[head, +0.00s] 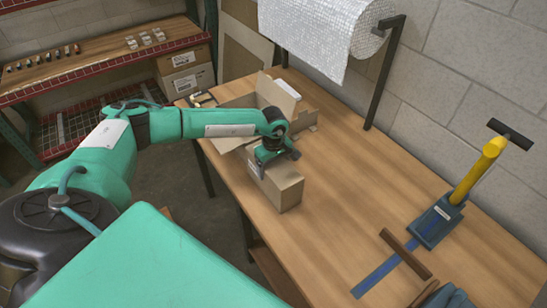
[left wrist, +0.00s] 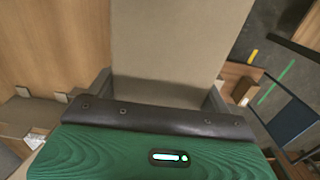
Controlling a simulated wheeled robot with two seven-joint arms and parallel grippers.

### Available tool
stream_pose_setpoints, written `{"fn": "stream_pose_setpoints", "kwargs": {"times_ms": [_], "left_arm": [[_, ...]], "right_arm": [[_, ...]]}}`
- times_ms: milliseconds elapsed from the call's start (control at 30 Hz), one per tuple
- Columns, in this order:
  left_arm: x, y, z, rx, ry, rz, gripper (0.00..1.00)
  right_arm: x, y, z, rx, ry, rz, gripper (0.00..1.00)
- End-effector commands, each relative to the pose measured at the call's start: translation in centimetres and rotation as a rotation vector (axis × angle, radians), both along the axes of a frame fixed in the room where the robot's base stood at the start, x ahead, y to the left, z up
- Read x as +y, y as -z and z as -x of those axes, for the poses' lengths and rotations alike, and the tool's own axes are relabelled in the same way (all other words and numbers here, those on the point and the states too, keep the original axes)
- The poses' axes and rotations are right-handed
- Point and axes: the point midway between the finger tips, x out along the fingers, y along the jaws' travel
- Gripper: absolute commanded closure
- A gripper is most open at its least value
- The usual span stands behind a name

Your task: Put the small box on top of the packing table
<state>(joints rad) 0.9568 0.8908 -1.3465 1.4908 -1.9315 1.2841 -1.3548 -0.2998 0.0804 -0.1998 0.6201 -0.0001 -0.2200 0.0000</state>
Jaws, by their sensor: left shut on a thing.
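The small brown cardboard box (head: 284,191) is at the near left edge of the wooden packing table (head: 370,170). My left gripper (head: 266,160) is over its top and shut on it. I cannot tell whether its underside touches the table. In the left wrist view the box (left wrist: 182,45) fills the space between the two grey fingers (left wrist: 160,88), with wooden tabletop to the left and floor to the right. My right gripper is not in view.
An open cardboard box (head: 276,96) stands behind the small box. A bubble wrap roll (head: 320,28) hangs on a black stand at the back. A blue tool with a yellow handle (head: 478,172) is at the right. The table's middle is clear.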

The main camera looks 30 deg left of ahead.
Motion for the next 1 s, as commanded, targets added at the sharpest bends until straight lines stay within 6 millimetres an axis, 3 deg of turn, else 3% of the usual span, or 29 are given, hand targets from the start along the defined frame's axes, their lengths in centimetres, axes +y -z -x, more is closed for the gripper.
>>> {"fn": "stream_pose_setpoints", "kwargs": {"times_ms": [400,433,500,867,1000], "left_arm": [[0.0,0.3,-0.2,-0.005,-0.001,0.000,0.89],[0.1,0.5,0.0,-0.001,-0.001,-0.001,0.14],[0.1,0.4,0.0,-0.001,-0.001,-0.001,0.01],[0.1,-0.1,-0.1,-0.003,-0.001,0.000,0.00],[0.1,-2.3,-0.1,-0.006,-0.001,-0.002,0.00]], "right_arm": [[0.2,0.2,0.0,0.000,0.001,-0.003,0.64],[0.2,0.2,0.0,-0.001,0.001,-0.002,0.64],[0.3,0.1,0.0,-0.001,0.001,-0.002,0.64],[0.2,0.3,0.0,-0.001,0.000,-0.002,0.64],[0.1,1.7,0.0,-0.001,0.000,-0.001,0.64]]}}
